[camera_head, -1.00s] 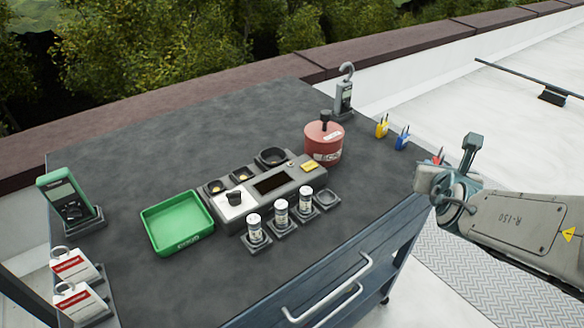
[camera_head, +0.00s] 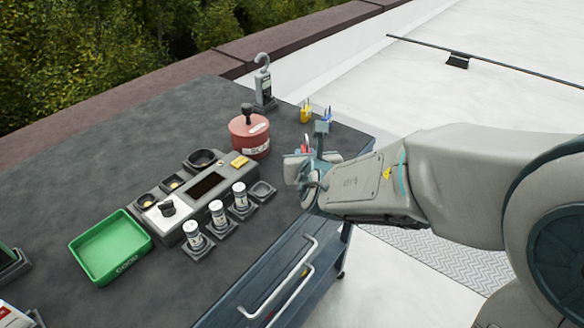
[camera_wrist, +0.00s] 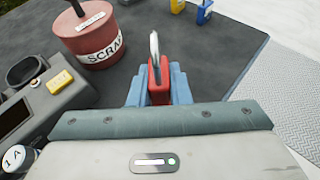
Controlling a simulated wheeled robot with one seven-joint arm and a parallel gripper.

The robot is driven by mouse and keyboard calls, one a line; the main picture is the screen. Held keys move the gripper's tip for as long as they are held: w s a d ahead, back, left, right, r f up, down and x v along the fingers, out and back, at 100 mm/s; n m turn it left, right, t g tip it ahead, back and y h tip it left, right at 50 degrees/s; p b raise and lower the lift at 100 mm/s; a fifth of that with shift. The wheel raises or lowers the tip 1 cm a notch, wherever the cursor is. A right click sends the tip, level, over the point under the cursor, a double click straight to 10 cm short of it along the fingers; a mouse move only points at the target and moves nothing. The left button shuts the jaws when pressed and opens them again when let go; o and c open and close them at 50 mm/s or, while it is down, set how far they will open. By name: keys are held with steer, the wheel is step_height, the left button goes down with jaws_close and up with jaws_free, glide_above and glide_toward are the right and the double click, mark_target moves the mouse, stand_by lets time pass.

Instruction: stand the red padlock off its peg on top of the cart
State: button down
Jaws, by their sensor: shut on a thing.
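The red padlock (camera_wrist: 159,82) is between the two blue fingers of my gripper (camera_wrist: 159,90) in the wrist view, its silver shackle pointing up and away. My gripper is shut on it. In the head view my gripper (camera_head: 308,158) is over the right part of the dark cart top (camera_head: 120,180), and only a bit of red shows at it. Whether the padlock touches the cart top or its peg is hidden by my gripper. Yellow (camera_head: 306,113) and blue (camera_head: 327,116) padlocks stand behind it near the cart's right edge.
A red round SCRAP can (camera_head: 249,138) stands left of my gripper. A grey device with a screen (camera_head: 205,188), several white-capped vials (camera_head: 217,214) and a green tray (camera_head: 110,248) are further left. A grey hook scale (camera_head: 264,88) stands at the back.

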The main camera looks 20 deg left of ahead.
steer(key=a+f, duration=0.1)
steer(key=a, duration=0.2)
steer(key=shift+f, duration=0.35)
steer(key=shift+f+b, duration=0.3)
steer(key=shift+f, duration=1.75)
steer(key=shift+f, duration=0.2)
steer(key=c, duration=1.3)
jaws_free()
steer(key=shift+c, duration=0.2)
steer(key=shift+r, duration=0.1)
